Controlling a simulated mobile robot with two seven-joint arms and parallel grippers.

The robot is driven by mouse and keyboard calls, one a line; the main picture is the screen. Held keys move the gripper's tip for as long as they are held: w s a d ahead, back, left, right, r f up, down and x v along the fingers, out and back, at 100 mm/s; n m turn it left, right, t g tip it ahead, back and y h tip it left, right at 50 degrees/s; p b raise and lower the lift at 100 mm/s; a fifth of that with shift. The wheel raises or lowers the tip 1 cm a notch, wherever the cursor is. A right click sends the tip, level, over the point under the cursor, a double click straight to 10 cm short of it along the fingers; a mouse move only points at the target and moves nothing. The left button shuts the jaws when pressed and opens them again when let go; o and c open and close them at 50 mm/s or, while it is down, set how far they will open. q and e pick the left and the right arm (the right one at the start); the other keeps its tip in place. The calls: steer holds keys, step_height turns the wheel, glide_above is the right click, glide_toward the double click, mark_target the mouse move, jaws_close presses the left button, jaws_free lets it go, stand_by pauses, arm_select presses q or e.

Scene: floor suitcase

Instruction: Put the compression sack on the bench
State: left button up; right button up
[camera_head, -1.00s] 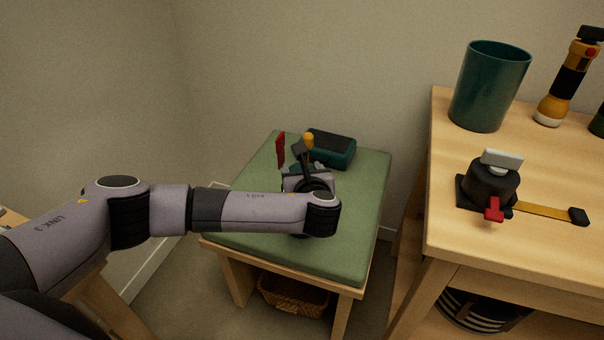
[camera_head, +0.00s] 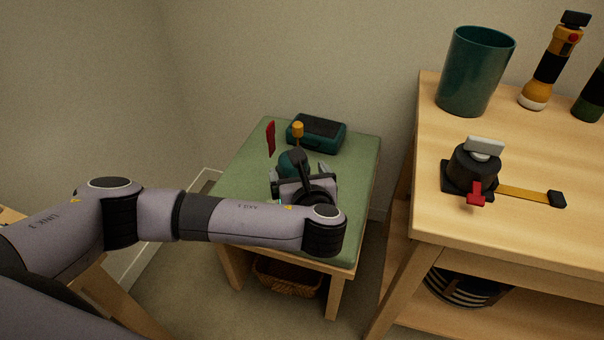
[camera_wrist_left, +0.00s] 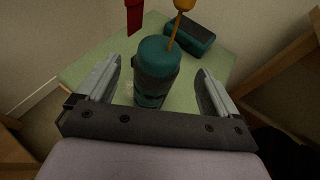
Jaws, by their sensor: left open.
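The compression sack appears to be the teal cylinder with dark bands (camera_wrist_left: 156,72), standing roughly upright on the green-topped bench (camera_wrist_left: 100,62). In the head view only its teal top (camera_head: 291,161) shows beyond my wrist, on the bench cushion (camera_head: 357,160). My left gripper (camera_head: 299,174) is over the bench on the near side of the sack. In the left wrist view the gripper's two fingers (camera_wrist_left: 158,80) are spread, one on each side of the sack, with gaps visible. My right gripper is not in view.
A teal and black case (camera_head: 318,133) lies at the back of the bench. A red piece (camera_head: 271,139) and an orange-tipped piece (camera_head: 297,131) rise close to the sack. A wooden table (camera_head: 520,215) stands right, with a teal bin (camera_head: 475,72) and flashlight (camera_head: 552,65).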

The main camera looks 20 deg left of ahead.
arm_select(q)
steer(key=v, duration=0.3)
steer(key=shift+s+d+r+p, duration=0.1)
steer(key=shift+s+p, duration=0.15)
steer(key=shift+p, duration=0.05)
stand_by(0.3)
